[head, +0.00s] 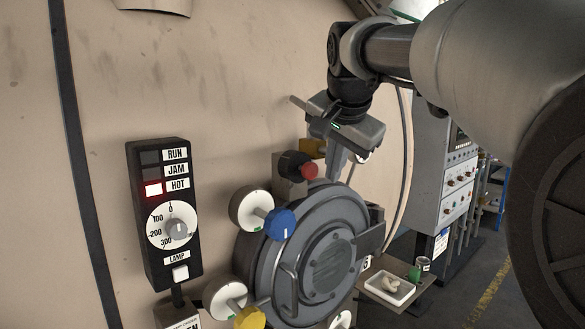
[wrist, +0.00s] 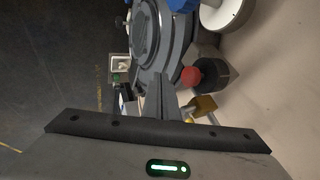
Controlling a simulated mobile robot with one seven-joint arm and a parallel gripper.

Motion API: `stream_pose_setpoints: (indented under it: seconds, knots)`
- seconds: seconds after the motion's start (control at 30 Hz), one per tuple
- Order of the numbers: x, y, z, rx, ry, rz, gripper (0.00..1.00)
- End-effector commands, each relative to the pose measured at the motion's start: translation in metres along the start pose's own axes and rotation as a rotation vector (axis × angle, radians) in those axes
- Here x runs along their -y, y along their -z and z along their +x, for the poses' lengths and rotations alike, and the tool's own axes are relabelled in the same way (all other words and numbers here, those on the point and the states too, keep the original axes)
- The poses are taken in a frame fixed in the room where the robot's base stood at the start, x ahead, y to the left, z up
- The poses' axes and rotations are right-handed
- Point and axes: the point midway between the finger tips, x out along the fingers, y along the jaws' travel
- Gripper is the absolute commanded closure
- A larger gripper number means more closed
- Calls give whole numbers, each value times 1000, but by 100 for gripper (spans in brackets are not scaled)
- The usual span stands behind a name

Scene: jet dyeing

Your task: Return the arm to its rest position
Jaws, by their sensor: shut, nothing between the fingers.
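My arm reaches in from the upper right of the head view and bends down at the wrist. My gripper (head: 333,174) points down above the top of the round grey hatch (head: 318,250), close to a red push button (head: 309,171). In the wrist view its fingers (wrist: 164,92) are together with nothing between them. The red button (wrist: 191,76) and a yellow part (wrist: 204,104) are just to the right of the fingers there. I cannot tell the exact gap between the fingers and the hatch.
A black panel (head: 163,215) at left has its HOT lamp (head: 153,189) lit red. Blue (head: 280,224) and yellow (head: 250,318) knobs surround the hatch. A white tray (head: 389,288) sits on a small shelf at lower right. A grey control cabinet (head: 455,185) stands behind.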

Motion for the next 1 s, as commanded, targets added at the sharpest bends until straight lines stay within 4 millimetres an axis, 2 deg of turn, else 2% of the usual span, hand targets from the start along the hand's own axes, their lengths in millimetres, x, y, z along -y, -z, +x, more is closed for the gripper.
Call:
stream_pose_setpoints:
  seconds: [0.03, 0.1, 0.3, 0.5, 0.63, 0.77, 1.0]
  knots:
    - [2, 1, -17, -5, 6, 0, 100]
    - [2, 1, -35, -4, 5, 0, 100]
    - [1, 0, -75, -2, 3, -1, 100]
    - [0, 0, -96, 0, 1, -1, 100]
    - [-11, -10, -97, 6, -6, -42, 100]
    - [-48, -41, -88, 27, -24, -179, 100]
    - [-158, -135, -48, 92, -42, -544, 100]
